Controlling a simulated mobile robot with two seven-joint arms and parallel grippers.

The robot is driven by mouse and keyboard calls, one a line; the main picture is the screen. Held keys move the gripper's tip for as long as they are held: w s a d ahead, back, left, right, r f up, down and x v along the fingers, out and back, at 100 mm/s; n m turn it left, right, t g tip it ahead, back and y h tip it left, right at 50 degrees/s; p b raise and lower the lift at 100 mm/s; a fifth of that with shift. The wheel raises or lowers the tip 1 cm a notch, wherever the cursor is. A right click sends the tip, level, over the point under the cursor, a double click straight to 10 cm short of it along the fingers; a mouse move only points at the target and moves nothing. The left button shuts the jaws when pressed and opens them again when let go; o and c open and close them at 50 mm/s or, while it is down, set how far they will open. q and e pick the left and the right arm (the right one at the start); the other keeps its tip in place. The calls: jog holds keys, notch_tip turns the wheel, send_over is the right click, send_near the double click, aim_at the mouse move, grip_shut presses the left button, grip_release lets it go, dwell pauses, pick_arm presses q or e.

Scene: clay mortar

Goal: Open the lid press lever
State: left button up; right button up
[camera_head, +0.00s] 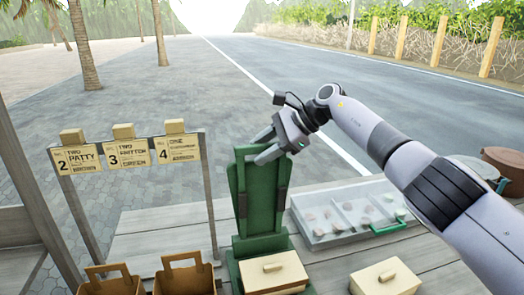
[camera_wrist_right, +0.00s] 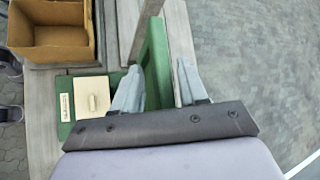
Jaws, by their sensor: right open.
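A green press (camera_head: 262,190) stands at the middle front of the table in the head view, with its tall panel raised upright. A cream block with a small handle (camera_head: 275,272) sits on its green base. The green panel also shows in the right wrist view (camera_wrist_right: 154,62). My right gripper (camera_head: 263,146) is open at the top of the panel. In the right wrist view its two fingers (camera_wrist_right: 158,85) are spread with the green panel's edge between them. I cannot tell whether either finger touches it. My left gripper is not in view.
A clear-lidded tray (camera_head: 318,240) with a green handle and another cream block (camera_head: 385,278) lie right of the press. Brown paper bags (camera_head: 187,277) stand to the left, below numbered signs (camera_head: 127,154) on a rack. Round brown-topped containers (camera_head: 503,162) are at the far right.

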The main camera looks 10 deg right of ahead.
jog(key=b+v, duration=0.1)
jog(key=v, duration=0.4)
jog(key=shift+d+f, duration=0.1)
jog(key=shift+d, duration=0.05)
jog(key=shift+s+d+r, duration=0.2)
jog(key=shift+d+r, duration=0.25)
